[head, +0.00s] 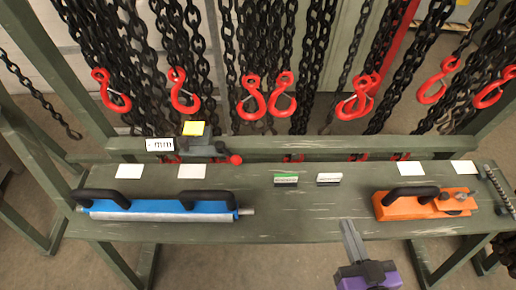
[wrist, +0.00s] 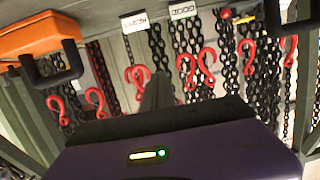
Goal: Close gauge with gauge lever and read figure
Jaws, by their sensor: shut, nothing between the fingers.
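The gauge (head: 203,147) is a dark grey device mounted on the bench's back rail, left of centre in the head view. Its lever ends in a red ball (head: 236,159) at its right side. A white plate with dark marks (head: 160,144) sits just left of it; its figures are too small to read. The red ball also shows at the top of the wrist view (wrist: 225,13). My gripper (head: 346,223) is shut and empty over the bench's front edge, right of and well apart from the gauge. Its grey fingers (wrist: 158,78) point toward the chains.
A blue tool with black handles (head: 160,206) lies on the bench front left, an orange tool (head: 425,204) on the right. Black chains with red hooks (head: 252,98) hang behind. The bench middle (head: 290,215) is clear.

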